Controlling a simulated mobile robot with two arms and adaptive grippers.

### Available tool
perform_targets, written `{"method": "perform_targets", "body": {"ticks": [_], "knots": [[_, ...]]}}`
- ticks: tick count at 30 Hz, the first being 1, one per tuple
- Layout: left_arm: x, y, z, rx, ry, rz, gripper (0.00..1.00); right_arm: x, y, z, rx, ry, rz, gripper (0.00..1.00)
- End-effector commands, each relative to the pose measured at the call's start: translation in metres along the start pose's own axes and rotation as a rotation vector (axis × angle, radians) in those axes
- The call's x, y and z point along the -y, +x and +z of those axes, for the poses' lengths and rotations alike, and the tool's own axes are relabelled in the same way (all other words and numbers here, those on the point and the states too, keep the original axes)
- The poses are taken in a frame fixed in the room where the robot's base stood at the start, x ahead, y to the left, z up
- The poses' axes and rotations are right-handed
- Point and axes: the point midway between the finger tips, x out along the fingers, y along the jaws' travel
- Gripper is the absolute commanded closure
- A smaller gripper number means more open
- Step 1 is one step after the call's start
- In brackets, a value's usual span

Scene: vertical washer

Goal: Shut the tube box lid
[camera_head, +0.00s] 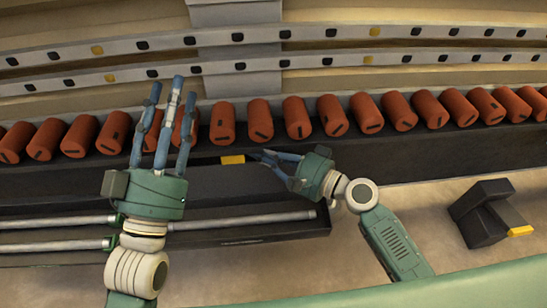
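The tube box is a long dark box at the lower left, with a dark front rim (270,235) and pale tubes (245,218) lying in it. Its dark lid (240,187) appears raised behind the tubes, with a yellow tab (232,160) at its top edge. My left gripper (172,92) is open and empty, with its blue fingers pointing up over the red cylinders. Its palm hides part of the lid and tubes. My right gripper (262,156) is open, its fingertips pointing left just right of the yellow tab. I cannot tell whether they touch the lid.
A row of red cylinders (297,118) stands along a dark shelf behind the lid. Slotted rails (300,35) run across the back. A black block with a yellow tab (482,212) stands at the right. The beige surface between it and my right arm is clear.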

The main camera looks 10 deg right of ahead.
Motion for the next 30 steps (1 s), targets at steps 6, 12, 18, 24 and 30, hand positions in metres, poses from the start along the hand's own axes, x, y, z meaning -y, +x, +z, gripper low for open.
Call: {"method": "perform_targets", "body": {"ticks": [6,12,18,24,30], "knots": [[-0.001,0.000,-0.006,-0.026,-0.001,0.001,0.60,0.000,0.016,0.000,0.001,0.000,0.001,1.00],[-0.001,0.000,-0.006,-0.027,-0.001,0.002,0.60,0.000,0.017,0.001,0.001,-0.001,0.001,1.00],[-0.001,0.000,-0.006,-0.028,-0.002,0.002,0.60,-0.001,0.016,0.000,0.001,-0.001,0.001,1.00],[-0.003,-0.002,-0.025,-0.117,-0.005,0.005,0.60,-0.001,0.017,-0.001,0.001,-0.009,-0.005,1.00],[-0.007,-0.013,-0.069,-0.323,-0.014,0.013,0.60,-0.001,0.020,-0.004,0.001,-0.026,-0.018,1.00]]}}
